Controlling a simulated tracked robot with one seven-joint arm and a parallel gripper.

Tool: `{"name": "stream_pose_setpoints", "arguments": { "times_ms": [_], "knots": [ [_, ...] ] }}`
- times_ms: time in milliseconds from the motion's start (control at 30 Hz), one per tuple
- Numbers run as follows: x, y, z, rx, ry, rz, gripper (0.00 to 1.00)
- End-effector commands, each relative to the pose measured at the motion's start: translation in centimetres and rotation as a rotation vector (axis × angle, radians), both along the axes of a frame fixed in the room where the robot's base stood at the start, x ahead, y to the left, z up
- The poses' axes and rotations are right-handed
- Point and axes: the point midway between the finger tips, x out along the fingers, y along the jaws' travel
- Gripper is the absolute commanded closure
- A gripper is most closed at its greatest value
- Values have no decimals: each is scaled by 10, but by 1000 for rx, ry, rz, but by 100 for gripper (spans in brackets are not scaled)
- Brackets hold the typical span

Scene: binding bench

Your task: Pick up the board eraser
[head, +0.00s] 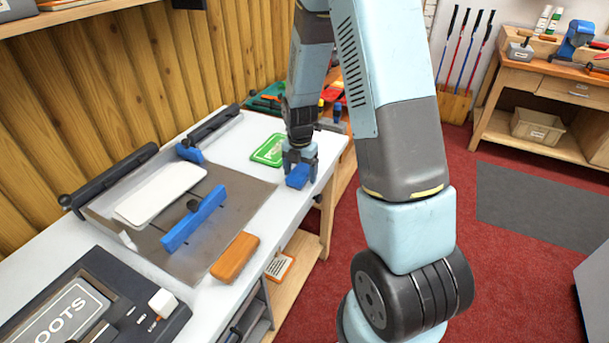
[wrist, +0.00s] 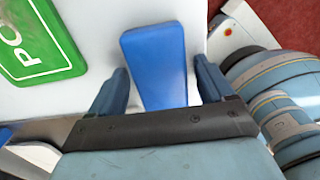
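A blue block (wrist: 155,65), which looks like the board eraser, lies on the white bench top near its far right corner. It also shows in the head view (head: 298,176), directly below my gripper. My gripper (wrist: 162,78) is open, with one finger on each side of the block. A narrow gap shows beside each finger, so it is not clamped. In the head view my gripper (head: 299,160) points down at the bench, and its fingers partly hide the block.
A green sign (head: 268,150) lies just left of the block. An orange-brown block (head: 235,257) sits near the bench's front edge. A grey board with a blue bar (head: 194,218) and a white sheet (head: 160,194) fills the middle. A black machine (head: 88,310) stands at near left.

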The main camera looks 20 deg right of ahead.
Motion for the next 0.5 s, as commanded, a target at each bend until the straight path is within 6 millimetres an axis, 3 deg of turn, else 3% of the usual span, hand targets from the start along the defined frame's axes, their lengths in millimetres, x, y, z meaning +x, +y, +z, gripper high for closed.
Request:
{"name": "stream_pose_setpoints", "arguments": {
  "times_ms": [67,500],
  "knots": [
    [0,0,0,0,0,0,27],
    [0,0,0,0,0,-1,68]
  ]
}}
